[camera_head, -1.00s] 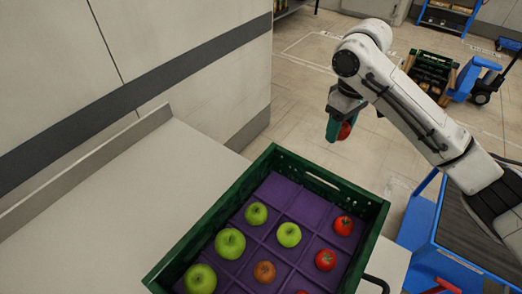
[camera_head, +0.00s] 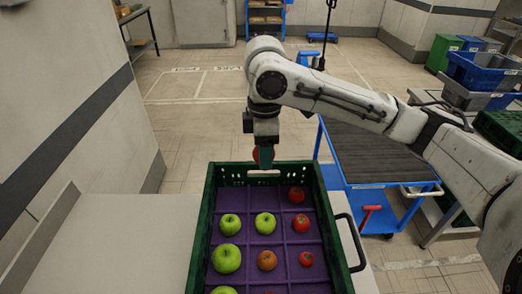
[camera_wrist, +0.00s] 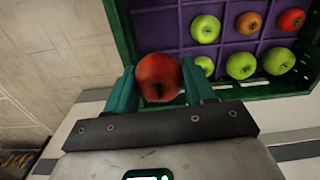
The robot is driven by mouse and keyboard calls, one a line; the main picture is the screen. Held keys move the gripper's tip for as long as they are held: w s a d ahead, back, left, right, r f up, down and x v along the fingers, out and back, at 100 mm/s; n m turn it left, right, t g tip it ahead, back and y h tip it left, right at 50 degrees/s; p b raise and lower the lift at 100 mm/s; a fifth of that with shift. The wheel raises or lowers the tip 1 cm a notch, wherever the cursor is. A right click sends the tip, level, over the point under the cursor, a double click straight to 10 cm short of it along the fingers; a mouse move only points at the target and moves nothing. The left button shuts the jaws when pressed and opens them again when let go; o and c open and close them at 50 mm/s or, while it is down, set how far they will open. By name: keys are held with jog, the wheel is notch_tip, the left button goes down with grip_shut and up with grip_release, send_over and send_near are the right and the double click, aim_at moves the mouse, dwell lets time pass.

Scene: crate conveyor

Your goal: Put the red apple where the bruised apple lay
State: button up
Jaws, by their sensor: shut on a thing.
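My gripper (camera_head: 263,156) is shut on a red apple (camera_wrist: 158,77), with a teal finger on each side of it. In the head view the gripper shows at the far wall of the green crate (camera_head: 197,240), with the apple partly hidden by a finger. The crate has a purple divided insert (camera_head: 248,195). A brownish, dull fruit (camera_head: 267,260) sits in its middle column and also shows in the wrist view (camera_wrist: 248,22). The insert's far-left and far-middle compartments look empty.
A black handle (camera_head: 354,243) juts from the right side. A blue cart (camera_head: 372,195) stands right of the crate; the pale table (camera_head: 150,240) is bare at left.

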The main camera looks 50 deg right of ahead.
notch_tip(320, 180, down, 4)
jog(key=b, duration=0.3)
jog(key=shift+f, duration=0.15)
jog(key=shift+f+b, duration=3.1)
jog(key=shift+f, duration=1.75)
jog(key=shift+s+d, duration=0.1)
jog(key=shift+d, duration=0.05)
jog(key=o, duration=1.1)
jog(key=shift+r, duration=0.1)
notch_tip(320, 180, up, 7)
jog(key=p, duration=0.7)
